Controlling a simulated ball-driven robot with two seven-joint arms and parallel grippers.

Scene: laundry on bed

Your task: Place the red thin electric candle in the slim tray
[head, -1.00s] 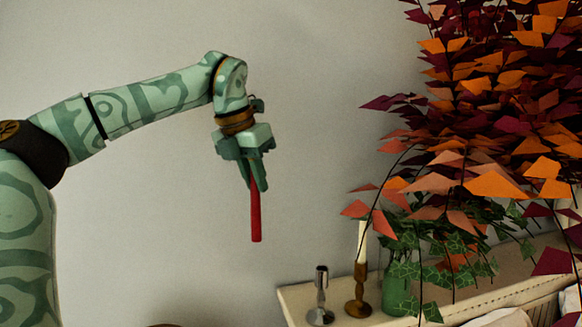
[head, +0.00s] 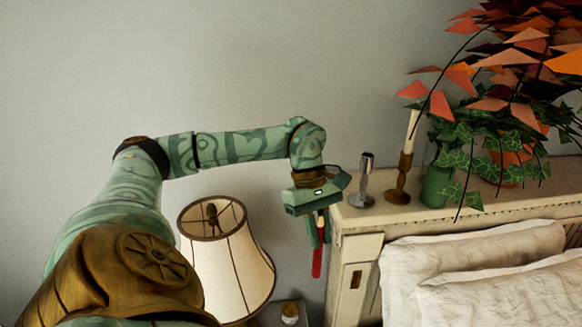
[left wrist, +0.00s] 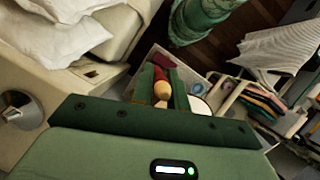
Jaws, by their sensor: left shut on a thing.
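The red thin candle (head: 317,263) hangs roughly upright in my left gripper (head: 319,238), which is shut on it. In the left wrist view the candle (left wrist: 160,80) shows foreshortened, with a pale tip towards the camera, between the green fingers. The gripper is in the air just left of the headboard's end and right of the lamp, with the candle's lower end below the level of the headboard top. I cannot pick out the slim tray for certain in either view. My right gripper is out of view.
A shaded lamp (head: 227,268) stands close left of the gripper. The headboard (head: 345,215) carries a silver candlestick (head: 366,185), a brass one (head: 404,180) with a cream candle, and a leafy plant (head: 480,150). Pillows (head: 470,265) lie right.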

